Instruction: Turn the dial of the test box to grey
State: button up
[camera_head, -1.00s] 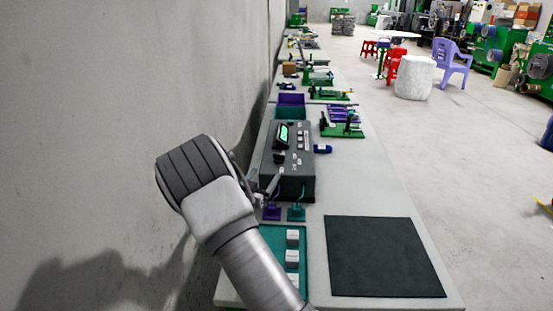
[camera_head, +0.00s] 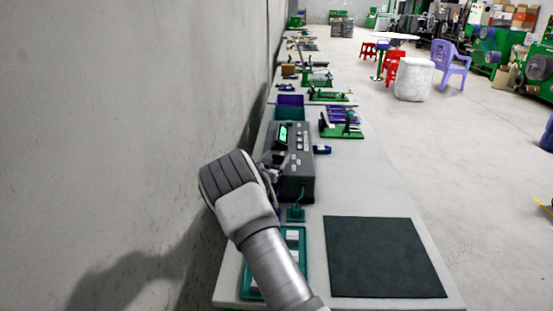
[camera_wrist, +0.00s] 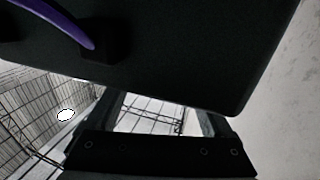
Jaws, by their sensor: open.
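The dark grey test box (camera_head: 303,165) stands on the bench with a lit green display (camera_head: 283,134) and several light labels or buttons on top. I cannot make out its dial; my gripper and wrist cover the box's near left part. My gripper (camera_head: 272,164) is at the box's left side, near its top edge. In the wrist view, a dark face of the box (camera_wrist: 190,50) fills the upper part, with a purple cable (camera_wrist: 65,20) plugged into it. My gripper's fingers (camera_wrist: 160,120) stand apart below it, with nothing seen between them.
A teal plug (camera_head: 296,213) hangs from the box's near side. A teal tray (camera_head: 300,262) with white blocks lies in front, partly behind my arm. A black mat (camera_head: 385,257) lies right of it. The wall (camera_head: 120,120) is close on the left.

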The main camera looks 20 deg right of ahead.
grip_shut()
dwell(0.3)
jog(key=shift+f+y+b, duration=0.1)
jog(key=shift+y+b, duration=0.2)
jog(key=shift+b, duration=0.1)
jog(key=n+t+y+b, duration=0.2)
jog(key=b, duration=0.1)
jog(key=shift+s+d+f+y, duration=0.15)
jog(key=shift+d+y, duration=0.1)
jog(key=shift+y, duration=0.05)
jog(key=n+y+b, duration=0.1)
jog(key=n+t+y+b, duration=0.1)
jog(key=y, duration=0.1)
jog(key=n+y+b, duration=0.1)
jog(key=b, duration=0.1)
jog(key=shift+d+n+t+y, duration=0.3)
jog(key=shift+y, duration=0.1)
jog(key=y, duration=0.1)
jog(key=n+y, duration=0.2)
jog(key=y, duration=0.1)
jog(key=shift+d+r, duration=0.2)
jog(key=shift+r, duration=0.05)
jog(key=shift+d+n+y+p, duration=0.1)
jog(key=shift+n+y+p, duration=0.4)
jog(key=shift+n+y, duration=1.3)
jog(key=shift+y, duration=0.5)
